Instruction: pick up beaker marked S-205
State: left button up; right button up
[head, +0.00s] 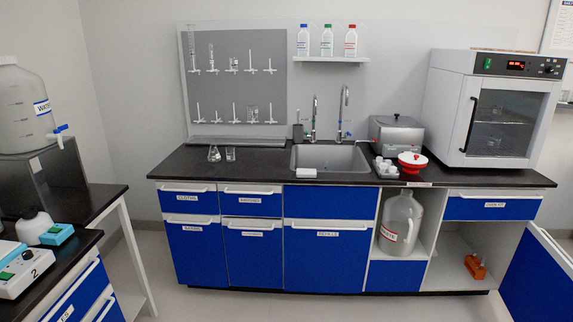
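Small clear glass vessels stand on the dark counter left of the sink: a conical one (214,153) and a beaker-like one (231,154). More clear glassware hangs on the pegboard, including a short beaker-like piece in the top row (234,63) and another in the lower row (252,111). Something glassy shows dimly behind the oven door (494,141). Any S-205 marking is too small to read, so I cannot tell which beaker is S-205. Neither of my grippers is in view.
The counter (262,163) holds a sink (330,158), a metal bath (397,134), a red-lidded container (411,163) and the white oven (488,107). A lower-right cabinet door (540,277) stands open. Side benches (75,188) flank the left. The floor (250,304) ahead is clear.

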aim_at(230, 152)
jog(key=i+z, duration=0.15)
jog(key=i, duration=0.7)
jog(key=i+j+z, duration=0.15)
jog(key=i, duration=0.75)
